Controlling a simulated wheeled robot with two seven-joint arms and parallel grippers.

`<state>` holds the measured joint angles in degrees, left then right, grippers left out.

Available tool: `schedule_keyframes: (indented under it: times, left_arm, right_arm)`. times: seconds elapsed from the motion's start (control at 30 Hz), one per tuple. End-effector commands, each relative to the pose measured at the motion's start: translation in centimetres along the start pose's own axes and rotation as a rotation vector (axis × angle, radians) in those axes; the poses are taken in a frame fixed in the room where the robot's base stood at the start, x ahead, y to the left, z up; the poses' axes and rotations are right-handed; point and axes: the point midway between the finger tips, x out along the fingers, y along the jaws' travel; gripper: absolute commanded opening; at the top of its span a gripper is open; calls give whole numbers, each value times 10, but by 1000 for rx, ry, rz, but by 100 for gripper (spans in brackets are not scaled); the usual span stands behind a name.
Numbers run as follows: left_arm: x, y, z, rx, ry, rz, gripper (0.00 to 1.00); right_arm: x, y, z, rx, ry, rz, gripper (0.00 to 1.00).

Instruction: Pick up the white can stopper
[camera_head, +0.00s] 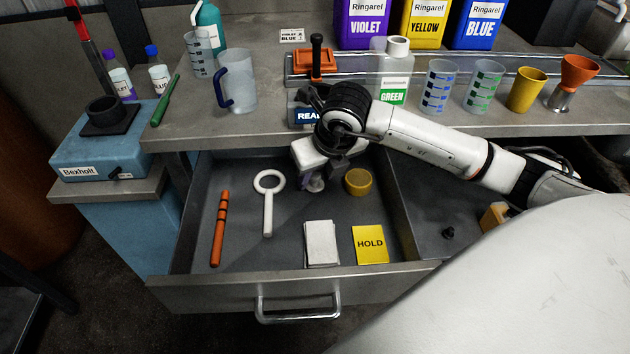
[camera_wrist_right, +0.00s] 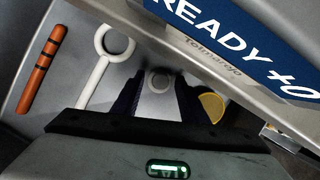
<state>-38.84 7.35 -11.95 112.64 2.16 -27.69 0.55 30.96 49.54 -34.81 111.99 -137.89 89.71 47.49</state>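A small pale grey-white round piece, which looks like the white can stopper (camera_wrist_right: 159,80), lies in the open drawer between the fingers of my right gripper (camera_wrist_right: 158,92). In the head view my right gripper (camera_head: 319,172) points down into the drawer at its back middle, and the piece is mostly hidden by it. The two dark fingers stand apart, one on each side of the piece. I cannot tell whether they touch it. A white can labelled GREEN (camera_head: 394,84) with a white top stands on the counter behind. My left gripper is not in view.
The drawer (camera_head: 240,291) also holds an orange marker (camera_head: 219,228), a white ring-headed tool (camera_head: 268,203), a yellow round lid (camera_head: 358,182), white pad (camera_head: 321,243) and yellow HOLD card (camera_head: 370,245). The counter edge and READY sign (camera_wrist_right: 235,40) are close above my gripper.

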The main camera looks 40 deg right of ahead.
Motion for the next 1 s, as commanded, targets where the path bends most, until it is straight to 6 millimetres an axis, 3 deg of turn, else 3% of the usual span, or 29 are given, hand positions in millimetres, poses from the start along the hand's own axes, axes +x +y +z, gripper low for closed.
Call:
schedule_keyframes:
  times: [0.17,0.4,0.8,1.0]
  left_arm:
    - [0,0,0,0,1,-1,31]
    - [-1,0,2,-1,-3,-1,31]
    - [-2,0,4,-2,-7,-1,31]
    - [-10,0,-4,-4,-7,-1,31]
  right_arm:
    - [0,0,0,0,0,0,38]
    - [0,0,0,0,1,-1,0]
    - [-2,1,0,-1,1,-1,0]
    - [-19,4,4,-2,-1,0,0]
